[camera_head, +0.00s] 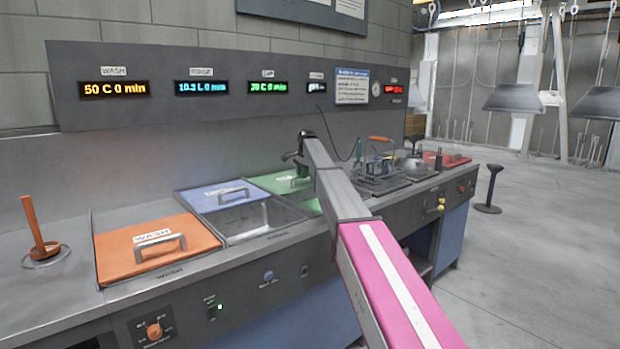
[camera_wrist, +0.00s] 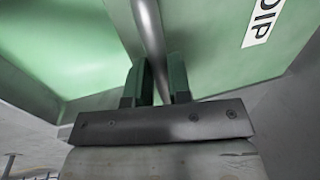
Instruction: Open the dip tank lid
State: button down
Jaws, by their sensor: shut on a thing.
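The dip tank lid (camera_head: 278,184) is green and lies at the back of the counter in the head view, partly hidden behind my arm. In the wrist view the green lid (camera_wrist: 215,35) fills much of the picture, with a white DIP label (camera_wrist: 263,20). A metal bar handle (camera_wrist: 151,40) runs down from the top of that view. My gripper (camera_wrist: 159,78) is shut on the handle, with one green finger on each side of it. In the head view my gripper (camera_head: 296,160) is small and dark above the lid, and its fingers are hard to make out.
An orange WASH lid (camera_head: 120,262) with a handle lies at the front left. A blue lid (camera_head: 215,190) stands behind an open steel basin (camera_head: 262,217). A wire rack (camera_head: 375,178) is on the counter right of my arm. Open floor lies at right.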

jog(key=shift+w+a, duration=0.35)
jog(key=shift+w, duration=0.2)
jog(key=c, duration=1.1)
grip_release()
jog(key=shift+o, duration=0.2)
notch_tip(320, 180, up, 11)
jog(key=s+d, duration=0.1)
jog(key=shift+s+d+f, duration=0.15)
jog(key=shift+s, duration=0.25)
jog(key=shift+s, duration=0.1)
